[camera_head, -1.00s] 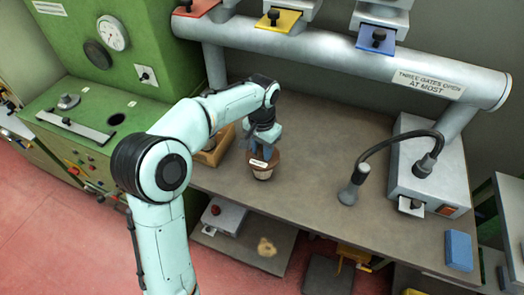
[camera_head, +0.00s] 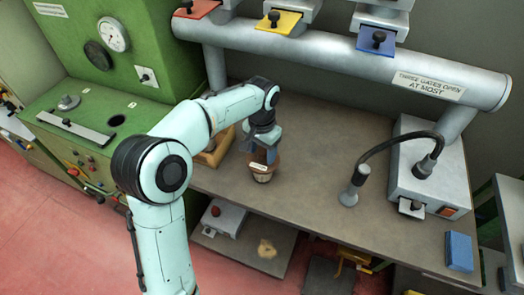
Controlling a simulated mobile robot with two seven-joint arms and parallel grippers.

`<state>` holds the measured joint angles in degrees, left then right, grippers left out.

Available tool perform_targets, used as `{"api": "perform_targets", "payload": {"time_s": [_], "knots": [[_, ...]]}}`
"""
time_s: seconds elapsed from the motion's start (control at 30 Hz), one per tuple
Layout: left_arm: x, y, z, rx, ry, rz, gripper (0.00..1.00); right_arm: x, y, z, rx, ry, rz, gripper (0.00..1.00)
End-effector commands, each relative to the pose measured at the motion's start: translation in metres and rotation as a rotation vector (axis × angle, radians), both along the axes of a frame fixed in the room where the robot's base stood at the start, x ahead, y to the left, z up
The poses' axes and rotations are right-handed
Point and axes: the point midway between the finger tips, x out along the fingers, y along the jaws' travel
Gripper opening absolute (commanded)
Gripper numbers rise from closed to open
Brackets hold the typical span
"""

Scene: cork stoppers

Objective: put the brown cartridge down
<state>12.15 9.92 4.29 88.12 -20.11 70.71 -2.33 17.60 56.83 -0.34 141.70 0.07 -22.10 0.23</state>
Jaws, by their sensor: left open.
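The brown cartridge (camera_head: 262,173) is a small round brown vessel with a pale label. It stands about upright on the grey-brown workbench (camera_head: 310,205), left of the middle. My left gripper (camera_head: 264,154) is directly above it, pointing down, with its blue-grey fingers open at the cartridge's top. Whether the fingers still touch it cannot be told. My right gripper is not in view.
A wooden holder (camera_head: 215,148) stands just left of the cartridge, partly behind my arm. A grey box (camera_head: 428,170) with a black bent hose stands on the right. A blue block (camera_head: 459,250) lies at the right front.

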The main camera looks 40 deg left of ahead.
Motion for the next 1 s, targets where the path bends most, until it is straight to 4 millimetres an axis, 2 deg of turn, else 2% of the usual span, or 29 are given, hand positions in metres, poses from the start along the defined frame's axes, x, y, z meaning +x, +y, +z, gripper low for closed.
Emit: {"api": "perform_targets", "payload": {"time_s": [0.3, 0.5, 0.7, 1.0], "knots": [[0.002, 0.000, 0.068, 0.000, -0.007, 0.000, 0.59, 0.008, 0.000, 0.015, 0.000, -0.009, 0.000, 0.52], [0.001, 0.000, 0.102, 0.000, -0.004, -0.001, 0.59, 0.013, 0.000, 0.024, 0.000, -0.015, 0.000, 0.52], [0.000, 0.000, 0.115, 0.000, -0.002, -0.001, 0.59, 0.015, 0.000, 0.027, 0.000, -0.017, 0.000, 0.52], [0.000, 0.000, 0.115, 0.000, -0.001, 0.000, 0.59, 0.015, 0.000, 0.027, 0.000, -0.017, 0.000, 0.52]]}}
